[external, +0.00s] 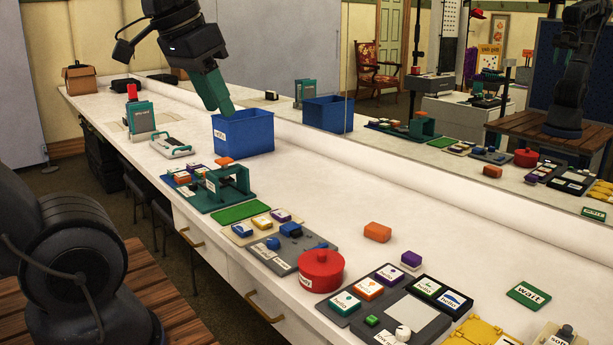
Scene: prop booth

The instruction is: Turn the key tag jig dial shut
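My gripper (225,109), with teal fingers, points down just above the blue bin (257,151), near its left end. I cannot tell whether its fingers are apart, and nothing is visibly held. No part is clearly marked as the key tag jig. A dark green fixture (216,199) with an upright teal frame stands nearer the camera than the bin. A white, round knob (402,333) sits on a grey panel at the front right.
A red round pot (321,271), labelled blocks and a green mat (240,213) line the near table edge. A white-and-teal device (171,146) and a red-topped unit (140,116) stand left of the bin. A mirror along the back reflects the table. The middle right is mostly clear.

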